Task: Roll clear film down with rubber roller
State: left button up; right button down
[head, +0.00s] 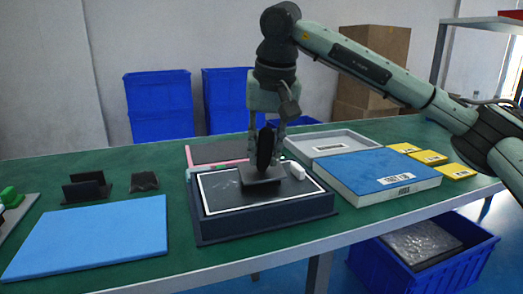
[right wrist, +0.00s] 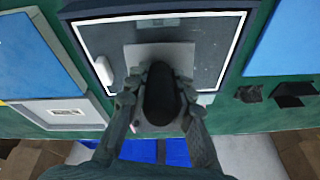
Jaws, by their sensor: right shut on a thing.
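My right gripper (head: 265,130) points down, its fingers shut around the upright black handle (head: 265,148) of a tool. The tool's flat dark base (head: 260,180) rests on or just above a dark panel with a white border (head: 222,195), on a black box-like machine (head: 270,223). I cannot make out a roller cylinder; this tool may be the rubber roller. In the right wrist view the gripper (right wrist: 160,92) closes on both sides of the handle, above a grey square base (right wrist: 150,57). Clear film is not distinct; the panel has faint pale marks. My left gripper is not in view.
A small white block (head: 298,170) sits on the panel's right side. A blue-topped box (head: 375,175) and a grey tray (head: 330,143) stand to the right. A blue sheet (head: 95,235) and black holders (head: 87,187) lie left. Yellow boxes (head: 430,157) are far right.

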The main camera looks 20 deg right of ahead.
jog(key=shift+s+f+b, duration=0.1)
jog(key=shift+s+b, duration=0.35)
jog(key=shift+s, duration=1.15)
jog(key=shift+w+p, duration=0.4)
jog(key=shift+w, duration=0.25)
jog(key=shift+w+p, duration=0.8)
jog(key=shift+w, duration=1.15)
jog(key=shift+w+a+p, duration=0.1)
jog(key=shift+w+p, duration=0.3)
jog(key=shift+w, duration=0.2)
jog(key=shift+w+p, duration=0.35)
jog(key=shift+w, duration=0.4)
jog(key=shift+w+p, duration=0.7)
jog(key=shift+w, duration=0.5)
